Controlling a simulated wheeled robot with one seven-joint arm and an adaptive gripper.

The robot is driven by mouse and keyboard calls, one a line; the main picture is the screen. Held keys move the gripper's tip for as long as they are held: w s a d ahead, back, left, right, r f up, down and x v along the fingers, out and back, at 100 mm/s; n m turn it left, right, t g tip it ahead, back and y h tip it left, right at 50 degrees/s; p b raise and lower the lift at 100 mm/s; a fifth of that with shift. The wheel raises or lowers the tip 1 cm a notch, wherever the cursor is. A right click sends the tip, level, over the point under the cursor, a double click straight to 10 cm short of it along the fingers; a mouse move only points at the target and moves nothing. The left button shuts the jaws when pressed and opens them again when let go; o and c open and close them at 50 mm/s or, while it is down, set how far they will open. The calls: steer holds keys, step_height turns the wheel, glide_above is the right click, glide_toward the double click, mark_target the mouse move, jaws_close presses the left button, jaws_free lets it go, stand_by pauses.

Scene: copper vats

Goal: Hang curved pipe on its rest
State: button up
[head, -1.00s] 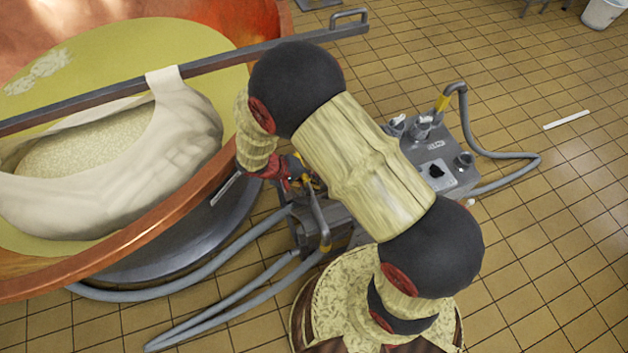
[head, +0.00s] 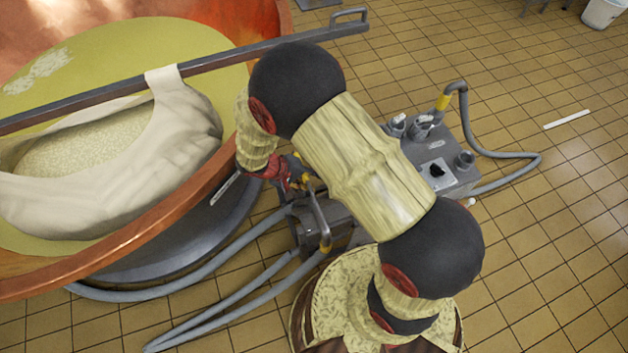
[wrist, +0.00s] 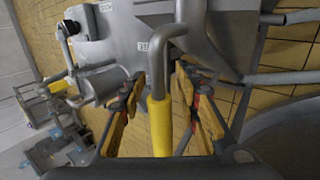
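The curved pipe (wrist: 158,95) is a bent grey tube with a yellow sleeve, upright in the middle of the wrist view. Its bent top points right, in front of a grey machine. My gripper (wrist: 158,88) has its fingers on both sides of the pipe, with gaps visible between pads and sleeve; it looks open. In the head view my gripper (head: 290,178) is partly hidden by my arm, between the copper vat and the grey machine (head: 455,180). I cannot make out the rest clearly.
The copper vat (head: 190,195) with a cloth bundle (head: 165,150) hung from a bar (head: 215,62) fills the left. Grey hoses (head: 215,270) lie on the tiled floor. Floor at right is mostly clear.

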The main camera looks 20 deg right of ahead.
stand_by(0.3)
steer(key=v, duration=1.2)
